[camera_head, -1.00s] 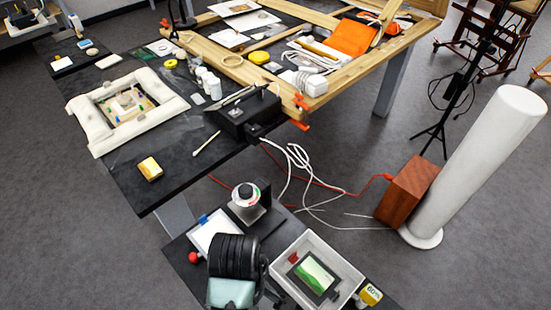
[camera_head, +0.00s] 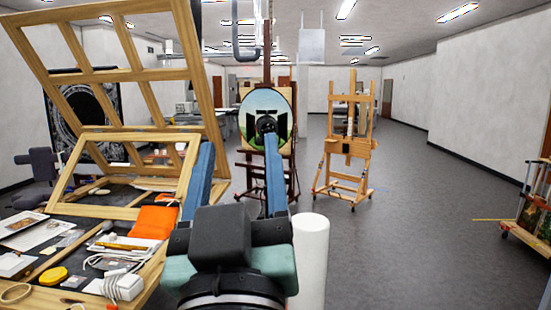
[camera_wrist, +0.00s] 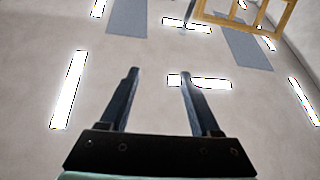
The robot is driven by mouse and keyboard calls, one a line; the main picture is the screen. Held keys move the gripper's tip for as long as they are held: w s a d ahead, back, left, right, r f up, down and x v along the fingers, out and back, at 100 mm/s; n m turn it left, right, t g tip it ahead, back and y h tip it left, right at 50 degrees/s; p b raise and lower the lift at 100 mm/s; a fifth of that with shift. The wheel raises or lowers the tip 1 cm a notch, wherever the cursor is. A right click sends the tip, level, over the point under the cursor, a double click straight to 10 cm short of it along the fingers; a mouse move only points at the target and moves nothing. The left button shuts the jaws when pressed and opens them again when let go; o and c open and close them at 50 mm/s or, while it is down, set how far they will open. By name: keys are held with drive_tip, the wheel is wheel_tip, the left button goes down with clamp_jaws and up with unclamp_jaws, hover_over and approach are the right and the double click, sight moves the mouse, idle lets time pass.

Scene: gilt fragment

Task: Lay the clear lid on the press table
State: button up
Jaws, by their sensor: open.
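My gripper (camera_head: 239,145) is raised in the lower middle of the head view, its two blue fingers spread apart with nothing between them. In the wrist view the gripper (camera_wrist: 159,74) is also open and empty, facing the ceiling. I cannot make out a clear lid in either current view. I cannot tell which surface is the press table.
A white cylinder (camera_head: 311,255) stands close, right of my gripper. Easels, one wooden (camera_head: 349,145), stand further back. Grey floor (camera_head: 430,225) is open at right.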

drive_tip(key=s+d+r+m+t+h, duration=0.2)
drive_tip(key=s+d+r+t, duration=0.1)
drive_tip(key=s+r, duration=0.3)
wheel_tip(320, 180, up, 2)
drive_tip(key=shift+s+d+r+m+t, duration=0.2)
drive_tip(key=shift+s+d+m+t, duration=0.15)
drive_tip(key=shift+d+m+t, duration=0.1)
